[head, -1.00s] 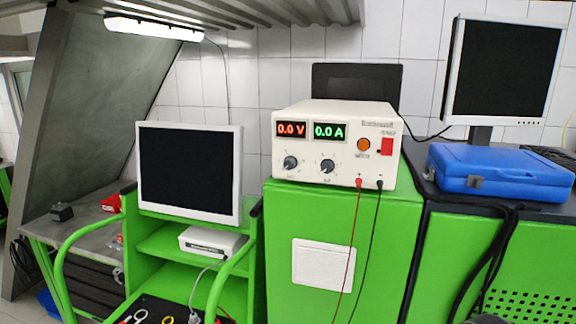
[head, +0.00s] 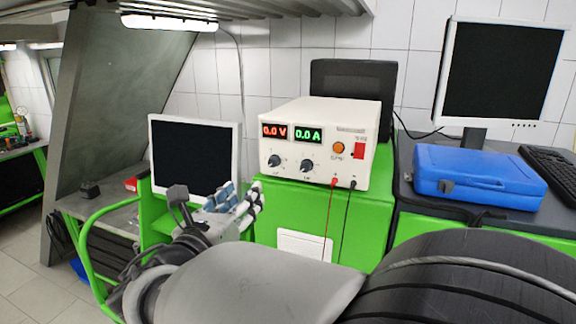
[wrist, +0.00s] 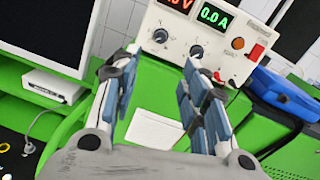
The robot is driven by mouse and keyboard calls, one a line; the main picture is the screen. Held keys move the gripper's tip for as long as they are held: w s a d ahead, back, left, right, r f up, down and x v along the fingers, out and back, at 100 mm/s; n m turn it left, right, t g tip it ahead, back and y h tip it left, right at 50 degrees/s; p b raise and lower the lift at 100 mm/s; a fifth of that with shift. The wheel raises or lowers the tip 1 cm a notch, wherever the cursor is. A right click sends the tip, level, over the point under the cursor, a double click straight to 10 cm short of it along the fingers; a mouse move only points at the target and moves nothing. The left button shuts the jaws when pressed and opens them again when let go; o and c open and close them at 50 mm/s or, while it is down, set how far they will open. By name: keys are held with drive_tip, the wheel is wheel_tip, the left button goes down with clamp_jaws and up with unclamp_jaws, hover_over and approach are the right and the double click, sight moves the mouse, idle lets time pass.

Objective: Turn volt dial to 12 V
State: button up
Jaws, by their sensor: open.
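The white power supply (head: 318,160) stands on a green cabinet. Its red display (head: 274,131) reads 0.0 V and its green display (head: 308,133) reads 0.0 A. The volt dial (head: 274,161) is the left dark knob below the red display. The amp dial (head: 306,166) sits to its right. In the wrist view the volt dial (wrist: 160,36) shows near the top, beyond the fingers. My gripper (head: 218,200) is open and empty, in front of and below left of the supply, apart from both dials. In the wrist view its blue-padded fingers (wrist: 160,95) stand wide apart.
A monitor (head: 190,155) stands left of the supply, close behind my gripper. A red and a black lead hang from the supply's front (head: 333,186). A blue case (head: 480,175) lies on the bench at right. The green cabinet (head: 375,225) stands below the supply.

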sight(272, 164)
drive_tip(key=p+x, duration=0.2)
drive_tip(key=x, duration=1.4)
drive_tip(key=shift+f, duration=0.1)
drive_tip(key=shift+c, duration=0.5)
clamp_jaws()
